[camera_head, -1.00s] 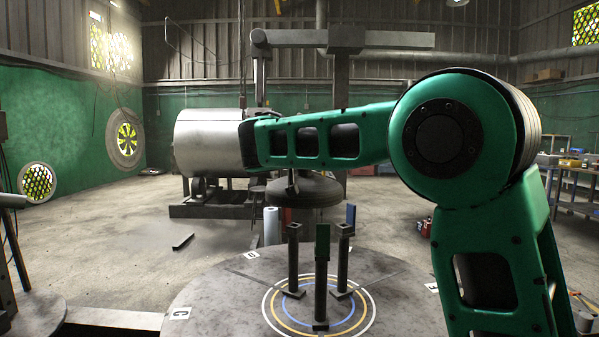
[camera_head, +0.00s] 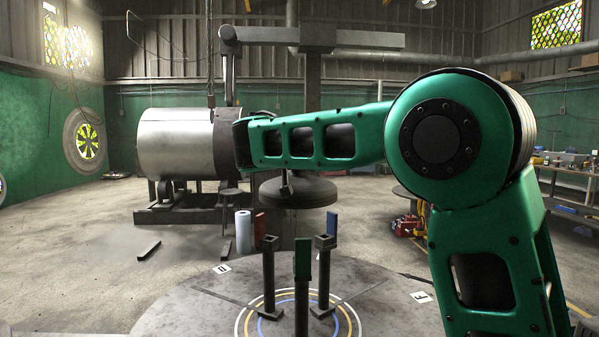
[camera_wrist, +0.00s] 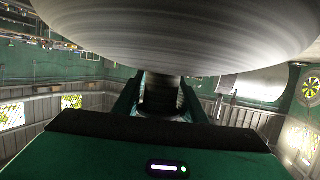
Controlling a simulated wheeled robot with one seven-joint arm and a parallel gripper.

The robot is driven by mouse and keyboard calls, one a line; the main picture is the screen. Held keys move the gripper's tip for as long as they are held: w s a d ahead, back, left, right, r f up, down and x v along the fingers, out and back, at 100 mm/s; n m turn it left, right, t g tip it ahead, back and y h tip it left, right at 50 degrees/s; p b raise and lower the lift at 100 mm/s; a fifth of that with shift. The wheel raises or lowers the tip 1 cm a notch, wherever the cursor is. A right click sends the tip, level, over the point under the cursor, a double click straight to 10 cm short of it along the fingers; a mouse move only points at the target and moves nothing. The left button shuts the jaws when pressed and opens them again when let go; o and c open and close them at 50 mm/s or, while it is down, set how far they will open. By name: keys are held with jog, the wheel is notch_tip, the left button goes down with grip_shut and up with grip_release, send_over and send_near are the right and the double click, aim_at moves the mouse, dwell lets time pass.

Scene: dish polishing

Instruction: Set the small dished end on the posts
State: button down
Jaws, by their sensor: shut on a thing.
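The small dished end (camera_head: 298,193) is a dark round disc hanging below the end of my green arm in the head view. My gripper (camera_wrist: 160,88) is shut on its stem (camera_wrist: 161,97); in the upside-down wrist view the disc (camera_wrist: 175,30) fills the top. In the head view my arm mostly hides the gripper. Three upright posts, a left one (camera_head: 268,280), a green-topped front one (camera_head: 302,300) and a right one (camera_head: 323,275), stand on the round table (camera_head: 190,305). The disc appears above and beyond the posts, clear of them.
Coloured rings (camera_head: 246,315) circle the posts. A large metal drum (camera_head: 175,142) stands on a frame at the back left. A dark column with a boom (camera_head: 350,40) rises behind. Red equipment (camera_head: 408,226) and a bench (camera_head: 565,180) lie right. A loose bar (camera_head: 149,250) is on the floor.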

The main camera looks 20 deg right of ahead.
jog(key=shift+f, duration=2.3)
jog(key=shift+f, duration=0.15)
notch_tip(320, 180, down, 8)
dwell(1.4)
jog(key=shift+f, duration=0.2)
dwell(0.3)
jog(key=c, duration=1)
grip_release()
jog(key=shift+s, duration=0.1)
